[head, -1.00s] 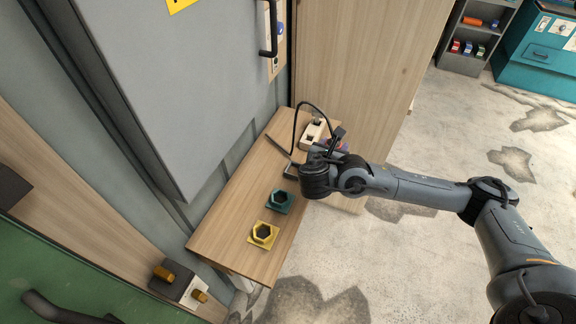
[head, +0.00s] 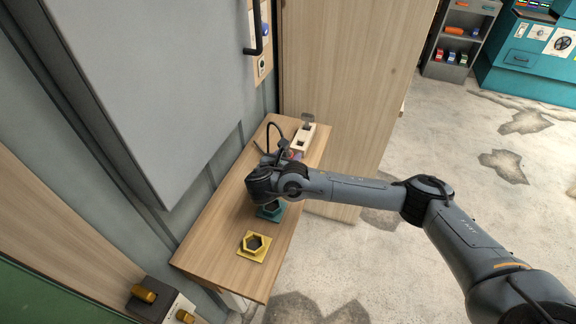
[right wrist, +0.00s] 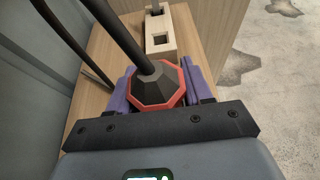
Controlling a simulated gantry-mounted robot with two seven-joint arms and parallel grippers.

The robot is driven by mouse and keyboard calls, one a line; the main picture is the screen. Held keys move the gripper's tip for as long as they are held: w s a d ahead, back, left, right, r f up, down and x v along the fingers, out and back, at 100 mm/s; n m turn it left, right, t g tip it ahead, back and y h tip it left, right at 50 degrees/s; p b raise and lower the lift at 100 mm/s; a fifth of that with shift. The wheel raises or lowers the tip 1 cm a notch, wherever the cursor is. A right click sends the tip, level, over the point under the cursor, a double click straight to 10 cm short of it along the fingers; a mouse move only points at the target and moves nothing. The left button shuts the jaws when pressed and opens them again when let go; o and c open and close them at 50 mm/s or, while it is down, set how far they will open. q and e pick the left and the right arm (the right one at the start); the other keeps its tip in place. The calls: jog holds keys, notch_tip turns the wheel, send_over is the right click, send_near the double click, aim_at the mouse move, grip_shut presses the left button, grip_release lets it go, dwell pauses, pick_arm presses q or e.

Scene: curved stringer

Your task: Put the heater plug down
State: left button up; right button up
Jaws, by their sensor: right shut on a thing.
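The heater plug, a black dome with a red eight-sided rim and a thick black cable (right wrist: 122,35), shows in the right wrist view (right wrist: 156,82). My right gripper (right wrist: 157,88) is shut on it, its purple fingers on either side of the rim. In the head view the right gripper (head: 292,156) is over the wooden shelf (head: 215,215), just on the near side of a cream socket block (head: 303,140); my wrist hides most of the plug there. I cannot tell whether the plug touches the shelf. My left gripper is not in view.
A teal hexagonal holder (head: 268,212), partly covered by my wrist, and a yellow one (head: 253,245) sit on the shelf. A grey cabinet (head: 150,90) bounds the left and a wooden panel (head: 345,90) the right.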

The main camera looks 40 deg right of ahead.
notch_tip(320, 180, down, 3)
jog(key=shift+r+b, duration=0.15)
jog(key=shift+b, duration=0.3)
jog(key=shift+f, duration=0.2)
jog(key=o, duration=1.1)
jog(key=shift+f, duration=0.1)
